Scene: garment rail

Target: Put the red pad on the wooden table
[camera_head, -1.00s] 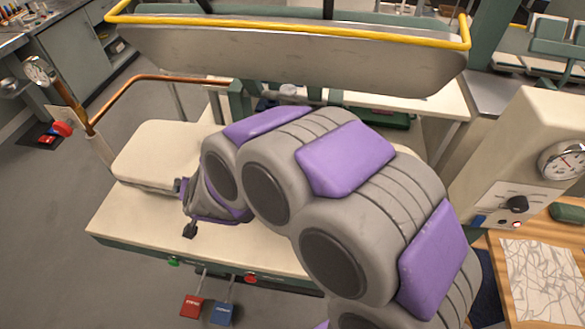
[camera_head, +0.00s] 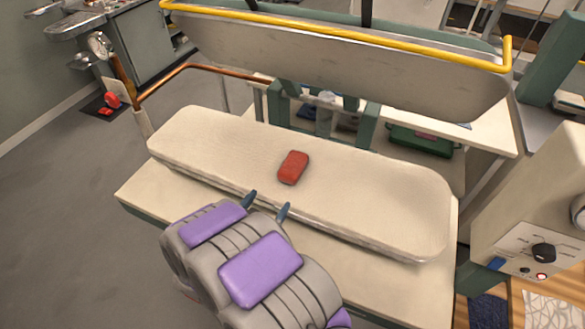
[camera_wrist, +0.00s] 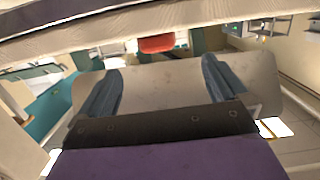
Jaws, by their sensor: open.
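The red pad (camera_head: 293,168) lies flat on the long cream padded board (camera_head: 390,205), near its middle. My gripper (camera_head: 267,205) is at the board's near edge, just short of the pad, with its two blue-grey fingers apart and nothing between them. In the wrist view the open fingers (camera_wrist: 162,65) point toward the red pad (camera_wrist: 157,43), which shows beyond them at the top, partly cut off. The wooden table (camera_head: 517,308) shows only in part at the lower right of the head view.
A grey press head with a yellow rail (camera_head: 340,38) hangs over the board's far side. A copper pipe (camera_head: 200,68) stands at the left. A cream control box with a knob (camera_head: 540,250) stands between board and wooden table. White patterned paper (camera_head: 555,308) lies on that table.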

